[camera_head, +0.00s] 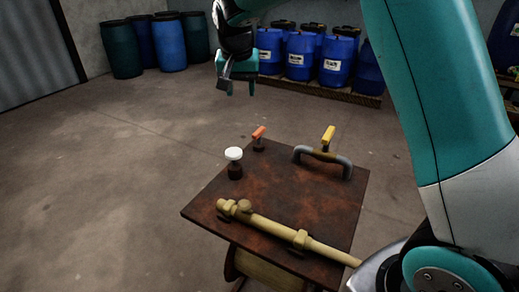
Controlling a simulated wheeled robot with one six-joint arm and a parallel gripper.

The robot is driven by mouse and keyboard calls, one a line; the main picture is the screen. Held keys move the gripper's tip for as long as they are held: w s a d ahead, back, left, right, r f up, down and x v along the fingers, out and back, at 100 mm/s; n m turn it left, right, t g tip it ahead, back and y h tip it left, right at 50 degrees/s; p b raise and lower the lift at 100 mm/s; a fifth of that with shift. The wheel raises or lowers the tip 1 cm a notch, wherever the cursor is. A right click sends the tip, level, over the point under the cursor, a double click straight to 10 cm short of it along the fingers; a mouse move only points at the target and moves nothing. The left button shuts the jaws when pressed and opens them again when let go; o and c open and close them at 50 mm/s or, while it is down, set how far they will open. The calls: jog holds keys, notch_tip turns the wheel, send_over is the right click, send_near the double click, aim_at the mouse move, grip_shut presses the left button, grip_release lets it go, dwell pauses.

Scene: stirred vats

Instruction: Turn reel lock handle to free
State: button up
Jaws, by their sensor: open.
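Two small handles stand at the back of a rust-brown tabletop (200,203). One is an orange handle (259,132) on a short dark base. The other is a yellow handle (328,134), upright and slightly tilted, by a grey curved bar (341,165). I cannot tell from this view which of them is the reel lock handle. My gripper (239,90) is open and empty, with its fingers pointing down. In the picture it is above and a little left of the orange handle, apart from everything on the table.
A white-capped knob (234,155) stands at the table's left. A pale yellow pipe (270,224) runs along the front edge. Blue drums (301,56) stand on a pallet behind, with more drums (169,44) at back left. The floor left is clear.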

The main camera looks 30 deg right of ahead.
aim_at(259, 131)
jog(key=w+d+f+m, duration=0.1)
jog(key=w+d+f, duration=0.2)
jog(key=f, duration=0.5)
jog(key=w+d+f+m+h, duration=0.1)
jog(key=w+d+f, duration=0.3)
jog(key=f, duration=0.4)
jog(key=w+d+f+m+b, duration=0.1)
jog(key=w+d+f+m, duration=0.2)
jog(key=f, duration=0.5)
jog(key=shift+w+d+h, duration=0.4)
jog(key=shift+w+d, duration=0.15)
jog(key=shift+d, duration=0.1)
grip_shut()
